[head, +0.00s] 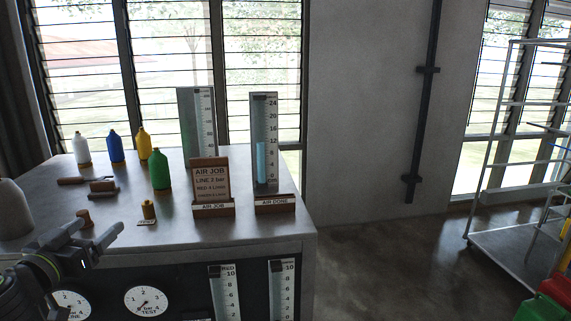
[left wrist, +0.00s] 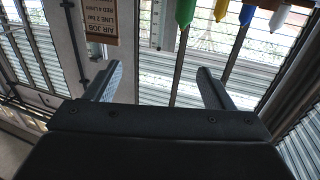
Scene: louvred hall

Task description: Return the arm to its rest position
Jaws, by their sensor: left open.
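My left gripper (head: 96,232) is at the lower left of the head view, near the front left of the grey cabinet top (head: 240,222). Its two fingers are apart with nothing between them. In the left wrist view the open fingers (left wrist: 158,85) point toward the louvred windows, and that picture is upside down. The AIR JOB card (head: 210,180) stands in a wooden holder on the cabinet; it also shows in the left wrist view (left wrist: 103,22). My right gripper is not in either view.
White (head: 83,150), blue (head: 116,147), yellow (head: 143,145) and green (head: 159,170) bottles stand on the cabinet. Two tall gauges (head: 264,140) stand behind the cards. A wheeled rack (head: 510,235) stands at right; the floor between is clear.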

